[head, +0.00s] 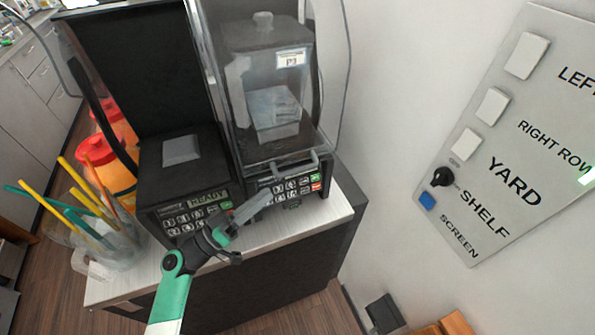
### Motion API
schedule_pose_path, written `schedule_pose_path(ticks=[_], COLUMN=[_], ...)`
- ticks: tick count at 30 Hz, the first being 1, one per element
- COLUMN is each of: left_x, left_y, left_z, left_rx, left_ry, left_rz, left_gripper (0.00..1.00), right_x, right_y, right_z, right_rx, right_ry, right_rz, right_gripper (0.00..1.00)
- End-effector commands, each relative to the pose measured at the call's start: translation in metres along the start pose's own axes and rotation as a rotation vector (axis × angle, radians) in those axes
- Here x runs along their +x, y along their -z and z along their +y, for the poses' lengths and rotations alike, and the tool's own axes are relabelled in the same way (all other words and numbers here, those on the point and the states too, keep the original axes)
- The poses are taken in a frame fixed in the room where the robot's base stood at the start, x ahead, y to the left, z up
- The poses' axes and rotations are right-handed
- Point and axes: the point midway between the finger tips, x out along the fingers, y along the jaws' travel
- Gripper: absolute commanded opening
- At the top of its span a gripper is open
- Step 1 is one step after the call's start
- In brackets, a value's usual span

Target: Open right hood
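The right hood (222,75) is a clear cover over the right machine, with a container visible inside. It appears closed, with its lower front edge just above the keypad (297,186). A grey handle (290,164) sits at that lower edge. My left gripper (262,198) is in front of the machines, with its grey fingers pointing up and right, below and left of the handle. They appear apart from the handle. The fingers overlap in this view, so I cannot tell their opening. My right gripper is not in view.
The left machine (180,150) shows READY and stands beside the right one on a white counter (258,240). Orange bottles (108,170) and a clear jug of colored sticks (108,245) stand at left. A wall panel (515,130) is at right.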

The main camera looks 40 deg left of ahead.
Motion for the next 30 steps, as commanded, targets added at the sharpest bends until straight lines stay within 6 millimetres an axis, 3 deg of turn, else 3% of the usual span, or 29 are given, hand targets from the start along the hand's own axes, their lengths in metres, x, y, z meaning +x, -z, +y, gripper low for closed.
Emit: schedule_pose_path(ticks=[12,17,25,30], left_x=[0.088,0.102,0.104,0.104], left_y=[0.001,0.000,0.000,0.000], left_z=[0.002,0.002,0.001,0.001], left_rx=[0.000,0.001,0.001,0.001], left_ry=[-0.004,-0.002,-0.001,-0.001], left_rz=[-0.002,-0.001,-0.001,-0.001], left_gripper=[0.30,0.30,0.30,0.00], right_x=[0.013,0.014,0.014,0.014], right_y=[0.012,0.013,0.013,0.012], right_z=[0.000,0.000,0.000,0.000], right_rx=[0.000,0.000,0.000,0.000], right_ry=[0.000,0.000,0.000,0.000], right_rz=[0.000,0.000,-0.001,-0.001], right_gripper=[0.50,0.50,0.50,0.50])
